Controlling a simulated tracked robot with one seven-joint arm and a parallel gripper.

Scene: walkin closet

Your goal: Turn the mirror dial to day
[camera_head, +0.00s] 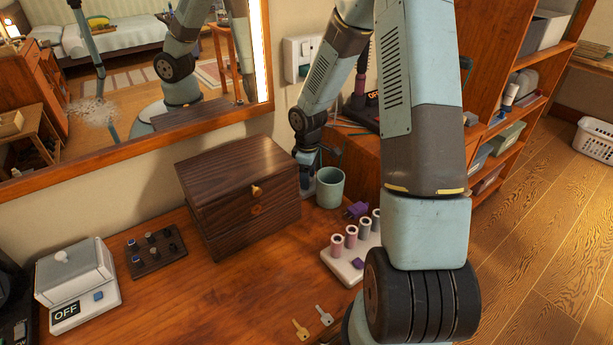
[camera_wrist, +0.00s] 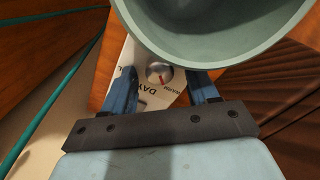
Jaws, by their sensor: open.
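The mirror dial (camera_wrist: 160,73) shows in the wrist view as a small pale round knob with a red mark, on a white panel (camera_wrist: 141,57). The word DAY and another label, partly legible, are printed at its near side. The red mark points toward the near side; I cannot tell exactly which label it meets. My gripper (camera_wrist: 162,76) is open, with one blue finger on each side of the dial in the picture. Contact cannot be told. In the head view my gripper (camera_head: 308,186) is low behind the wooden box, and the dial is hidden.
A grey-green cup (camera_head: 330,188) stands right beside my gripper and fills the top of the wrist view (camera_wrist: 220,50). A dark wooden box (camera_head: 232,180) stands close on the left. A white holder (camera_head: 345,265) with several rollers is nearer. The mirror (camera_head: 140,135) hangs behind.

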